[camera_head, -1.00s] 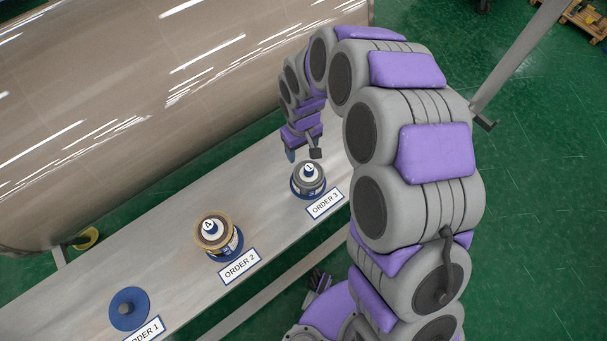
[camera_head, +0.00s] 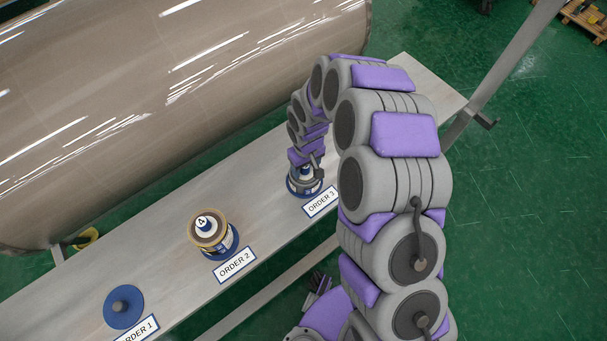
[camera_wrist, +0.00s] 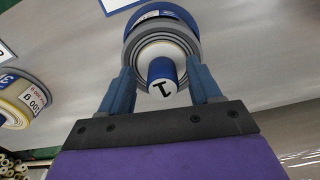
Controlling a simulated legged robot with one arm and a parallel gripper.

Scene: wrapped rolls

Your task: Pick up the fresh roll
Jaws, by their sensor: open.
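A grey-and-white roll with a blue, white-topped centre peg marked 1 stands by the ORDER 3 card. In the wrist view this roll (camera_wrist: 139,51) sits between my fingers. In the head view the ORDER 3 roll (camera_head: 304,187) is partly hidden by my gripper (camera_head: 307,166). My gripper (camera_wrist: 160,70) is open, with one blue finger on each side of the roll and peg. I cannot tell whether they touch it. A second roll (camera_head: 208,235), tan-topped with a blue-and-white peg, stands by the ORDER 2 card. No label reads "fresh".
The rolls stand on a long grey bench (camera_head: 165,245). A large wrapped cylinder (camera_head: 150,110) lies behind the bench. The bench between the holders is clear.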

